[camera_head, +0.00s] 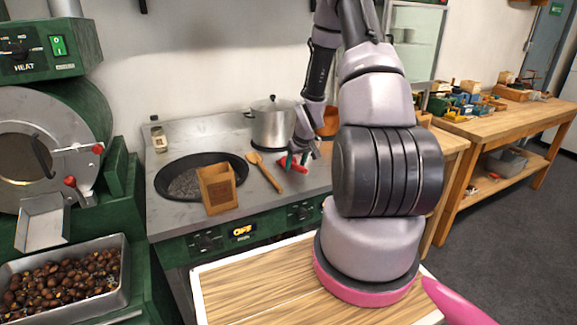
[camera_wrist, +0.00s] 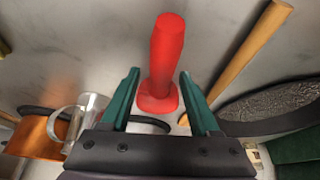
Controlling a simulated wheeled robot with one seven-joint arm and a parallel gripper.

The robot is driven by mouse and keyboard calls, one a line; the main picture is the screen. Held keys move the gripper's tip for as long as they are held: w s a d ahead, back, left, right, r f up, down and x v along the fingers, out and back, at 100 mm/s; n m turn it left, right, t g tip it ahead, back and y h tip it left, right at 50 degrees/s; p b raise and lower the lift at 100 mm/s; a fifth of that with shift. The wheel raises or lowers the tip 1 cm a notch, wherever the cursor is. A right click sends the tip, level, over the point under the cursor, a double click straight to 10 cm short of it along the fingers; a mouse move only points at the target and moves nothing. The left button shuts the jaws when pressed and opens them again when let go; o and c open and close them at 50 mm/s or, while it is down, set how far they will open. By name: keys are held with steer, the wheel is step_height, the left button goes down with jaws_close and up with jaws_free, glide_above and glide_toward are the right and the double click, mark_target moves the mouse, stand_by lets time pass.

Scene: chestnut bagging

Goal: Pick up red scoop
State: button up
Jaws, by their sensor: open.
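The red scoop (camera_wrist: 166,55) shows in the wrist view with its thick handle pointing away and a wider flange at its near end; the rest of it is hidden. In the head view a small red part of the scoop (camera_head: 306,158) shows on the grey stove top, partly covered by my gripper. My gripper (camera_wrist: 159,74) is open, its two green fingers on either side of the scoop's lower handle, with gaps on both sides. In the head view my gripper (camera_head: 294,161) is low over the counter. I cannot tell how far the fingertips are from the scoop in height.
A wooden utensil (camera_head: 265,172) lies just left of my gripper. Beyond it are a black pan (camera_head: 172,186) and a wooden box (camera_head: 218,191). A lidded steel pot (camera_head: 272,127) stands behind, and a copper pot (camera_head: 330,121) is nearby. A chestnut tray (camera_head: 122,275) is at lower left.

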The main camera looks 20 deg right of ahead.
mark_target(295, 164)
jaws_close()
step_height(295, 164, up, 10)
steer(key=shift+r, duration=0.1)
stand_by(0.5)
